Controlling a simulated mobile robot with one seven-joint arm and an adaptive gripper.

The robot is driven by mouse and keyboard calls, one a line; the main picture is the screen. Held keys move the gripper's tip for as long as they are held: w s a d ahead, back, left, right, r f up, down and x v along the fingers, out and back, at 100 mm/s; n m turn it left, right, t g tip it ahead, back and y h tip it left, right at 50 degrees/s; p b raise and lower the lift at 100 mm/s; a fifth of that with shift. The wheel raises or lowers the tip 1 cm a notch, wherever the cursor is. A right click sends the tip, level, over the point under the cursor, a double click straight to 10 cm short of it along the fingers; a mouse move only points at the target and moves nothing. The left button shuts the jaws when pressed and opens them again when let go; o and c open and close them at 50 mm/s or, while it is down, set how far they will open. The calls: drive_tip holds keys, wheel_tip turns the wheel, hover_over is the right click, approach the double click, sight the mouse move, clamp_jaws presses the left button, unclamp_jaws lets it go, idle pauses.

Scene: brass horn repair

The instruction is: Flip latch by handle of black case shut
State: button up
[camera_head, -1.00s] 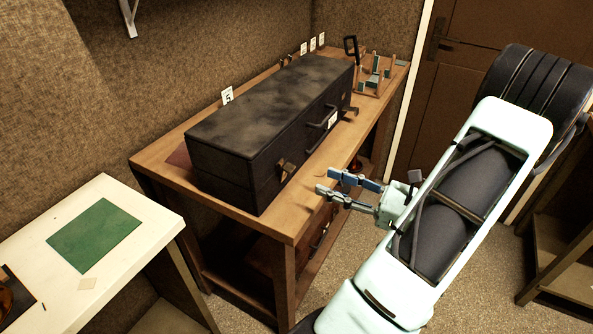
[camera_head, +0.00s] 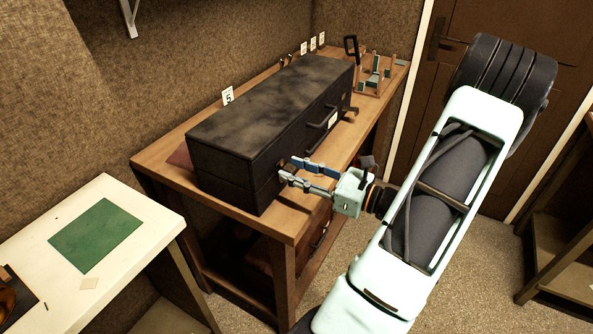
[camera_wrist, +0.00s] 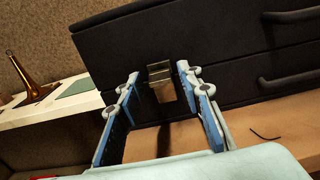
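The black case (camera_head: 270,105) lies closed on the wooden bench, its front face toward my arm. In the wrist view, a brass latch (camera_wrist: 160,82) sits on the front of the case (camera_wrist: 215,50), with its lower flap hanging out from the face. My gripper (camera_head: 287,170) is open at the near end of this front. In the wrist view its two blue fingers stand left and right of the latch with nothing held; contact cannot be told. In the head view the fingers hide this latch.
The wooden bench (camera_head: 280,222) has a bare strip before the case. A small rack (camera_head: 375,75) stands at its far end. At left is a white table (camera_head: 150,222) with a green mat (camera_head: 95,235). A brass horn part (camera_wrist: 28,82) stands there in the wrist view.

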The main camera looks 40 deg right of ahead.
clamp_jaws()
drive_tip(key=shift+w+a+r+g+p, duration=0.15)
drive_tip(key=shift+r+g+p, duration=0.3)
drive_tip(key=shift+p, duration=0.65)
drive_tip(key=g+p, duration=0.1)
drive_tip(key=p, duration=0.1)
drive_tip(key=shift+w+a+g+h+p, duration=0.1)
drive_tip(key=shift+w+g+h+p, duration=0.2)
drive_tip(key=shift+w+h, duration=0.1)
drive_tip(key=shift+s+f, duration=0.1)
drive_tip(key=shift+o, duration=1.2)
unclamp_jaws()
